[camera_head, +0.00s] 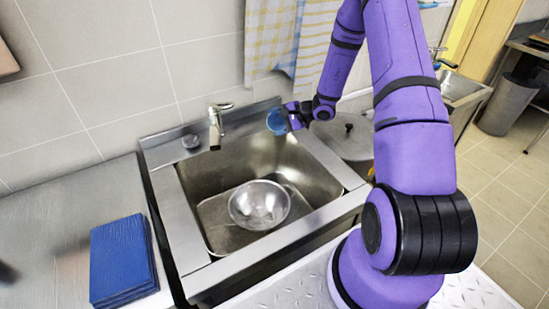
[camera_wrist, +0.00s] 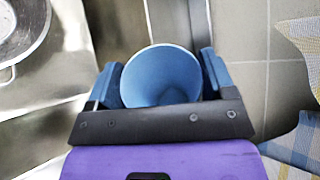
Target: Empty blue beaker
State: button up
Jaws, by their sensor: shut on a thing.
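The blue beaker (camera_head: 276,121) is held by my gripper (camera_head: 291,117) over the back right part of the metal sink. In the wrist view the blue beaker (camera_wrist: 162,75) sits between the two fingers of my gripper (camera_wrist: 160,80), which is shut on it. Its wide round mouth faces the wrist camera and I see its pale blue inner wall. No contents can be made out inside it. In the head view the beaker looks tilted, with its mouth toward the left. The sink (camera_head: 200,185) below has a metal bowl (camera_head: 259,204) in it.
A faucet (camera_head: 216,125) stands at the sink's back left. Checked towels (camera_head: 270,40) hang on the wall behind. Blue folded cloths or boards (camera_head: 122,260) lie on the left counter.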

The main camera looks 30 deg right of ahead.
jog(key=shift+s+a+f+n+t+h, duration=0.15)
jog(key=shift+f+n+t+h, duration=0.15)
jog(key=shift+n, duration=0.1)
jog(key=shift+s+a+r+n, duration=0.1)
jog(key=shift+n, duration=0.2)
jog(key=shift+t, duration=0.3)
jog(key=f, duration=0.1)
jog(key=s+f+n, duration=0.1)
jog(key=a+f+t+h, duration=0.1)
jog(key=shift+s+a+f+n, duration=0.1)
jog(key=shift+s+f+n, duration=0.1)
jog(key=shift+n, duration=0.2)
jog(key=shift+w+d+f+t, duration=0.1)
jog(key=shift+d+f+t, duration=0.1)
jog(key=shift+t, duration=0.1)
jog(key=shift+w+d+f, duration=0.1)
jog(key=shift+w+d, duration=0.05)
jog(key=shift+d+f+n+h, duration=0.2)
jog(key=shift+d+n+h, duration=0.05)
jog(key=shift+n+h, duration=0.05)
